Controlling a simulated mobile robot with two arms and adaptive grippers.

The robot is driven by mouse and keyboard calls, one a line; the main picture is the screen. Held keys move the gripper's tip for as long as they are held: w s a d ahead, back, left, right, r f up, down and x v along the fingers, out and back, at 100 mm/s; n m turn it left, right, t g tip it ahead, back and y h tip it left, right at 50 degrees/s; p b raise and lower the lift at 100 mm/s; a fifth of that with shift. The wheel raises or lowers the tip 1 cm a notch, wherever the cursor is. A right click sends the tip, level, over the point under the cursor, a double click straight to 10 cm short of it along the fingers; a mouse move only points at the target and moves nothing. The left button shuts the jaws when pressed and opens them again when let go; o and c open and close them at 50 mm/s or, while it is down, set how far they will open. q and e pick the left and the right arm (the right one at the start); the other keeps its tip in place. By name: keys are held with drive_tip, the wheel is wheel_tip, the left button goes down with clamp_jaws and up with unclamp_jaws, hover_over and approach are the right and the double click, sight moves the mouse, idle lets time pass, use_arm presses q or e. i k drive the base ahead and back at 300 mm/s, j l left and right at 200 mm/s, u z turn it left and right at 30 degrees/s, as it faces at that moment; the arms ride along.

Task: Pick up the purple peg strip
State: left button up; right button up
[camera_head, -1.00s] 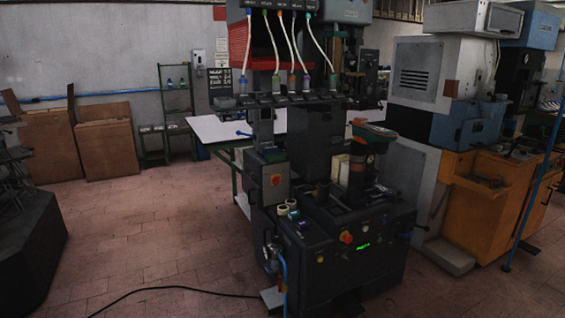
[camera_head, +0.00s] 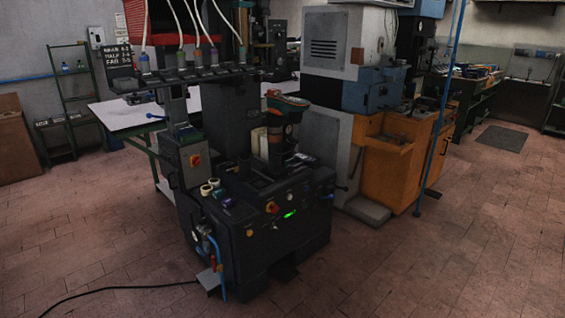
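A small purple item (camera_head: 228,202), likely the purple peg strip, lies on the front left ledge of the dark heel press (camera_head: 255,240). It is too small to make out its shape clearly. Two pale round items (camera_head: 207,189) and a small greenish item (camera_head: 220,193) sit close beside it. Neither of my grippers shows in the head view.
A white-topped table (camera_head: 120,114) stands behind the press. An orange cabinet (camera_head: 390,165) and a blue pole (camera_head: 437,115) stand to the right. A black cable (camera_head: 120,289) lies on the floor at front left. The tiled floor in front and at right is open.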

sight(295, 166)
drive_tip(key=i+l+u, duration=0.15)
drive_tip(key=i, duration=0.35)
drive_tip(key=i+l+u, duration=0.15)
drive_tip(key=i+l, duration=0.25)
drive_tip(key=i+l+u, duration=0.15)
drive_tip(key=i+l, duration=0.2)
drive_tip(key=i, duration=0.25)
